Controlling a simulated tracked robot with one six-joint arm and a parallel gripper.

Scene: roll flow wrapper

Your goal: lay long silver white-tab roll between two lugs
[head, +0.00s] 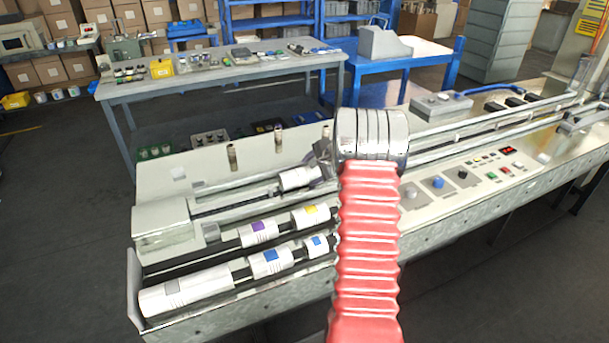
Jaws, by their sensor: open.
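A pale roll (298,178) lies along a dark bar on the flow wrapper, close to my gripper (322,160). My gripper is mostly hidden behind my wrist; only a dark grey part shows, just right of that roll. I cannot make out a white tab on it. In the front trough, a long silver-white roll (185,291) lies at the left end, and no tab colour shows clearly on it. Brown upright pegs (232,157) stand along the back panel; I cannot tell whether they are the lugs.
The control panel (480,180) is to the right. A grey workbench (220,72) and a blue table (405,62) stand behind.

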